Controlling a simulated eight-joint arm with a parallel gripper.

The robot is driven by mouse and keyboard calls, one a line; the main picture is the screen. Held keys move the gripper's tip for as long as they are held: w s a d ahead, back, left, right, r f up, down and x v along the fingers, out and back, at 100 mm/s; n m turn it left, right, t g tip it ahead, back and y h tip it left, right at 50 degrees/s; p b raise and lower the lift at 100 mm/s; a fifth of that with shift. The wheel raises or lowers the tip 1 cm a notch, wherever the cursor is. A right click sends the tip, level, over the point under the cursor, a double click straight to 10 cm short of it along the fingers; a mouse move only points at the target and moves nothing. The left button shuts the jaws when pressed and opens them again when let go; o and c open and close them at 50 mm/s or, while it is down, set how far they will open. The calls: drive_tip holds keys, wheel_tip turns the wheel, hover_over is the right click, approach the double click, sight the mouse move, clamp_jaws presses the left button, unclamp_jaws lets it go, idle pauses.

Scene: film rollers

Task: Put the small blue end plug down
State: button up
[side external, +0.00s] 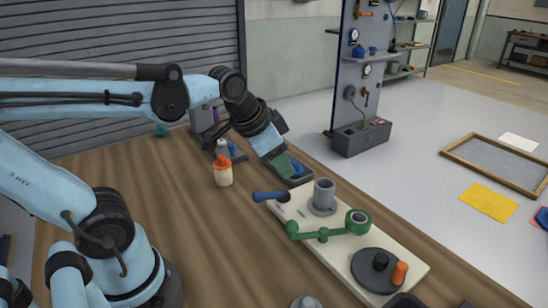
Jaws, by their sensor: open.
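My gripper (287,168) is low over a small dark tray (303,181) at the back edge of the wooden table. Its jaws are open, though the gap between the fingers is hard to make out. A small blue piece (297,169), possibly the end plug, shows right beside the fingertips at the tray. The fingers hide part of it, and I cannot tell whether they touch it. Another small blue piece (232,150) sits on a dark holder further left.
In front of the tray is a pale board (341,246) with a grey cup (323,195), a blue handle (270,196), a green crank arm (325,234) and a dark disc (379,270). An orange-capped bottle (222,171) stands left of my gripper. The table's middle is clear.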

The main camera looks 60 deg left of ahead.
drive_tip(key=s+f+n, duration=0.1)
drive_tip(key=s+d+f+n, duration=0.1)
drive_tip(key=s+t, duration=0.1)
drive_tip(key=shift+d+f+n, duration=0.3)
drive_tip(key=shift+f+n, duration=0.1)
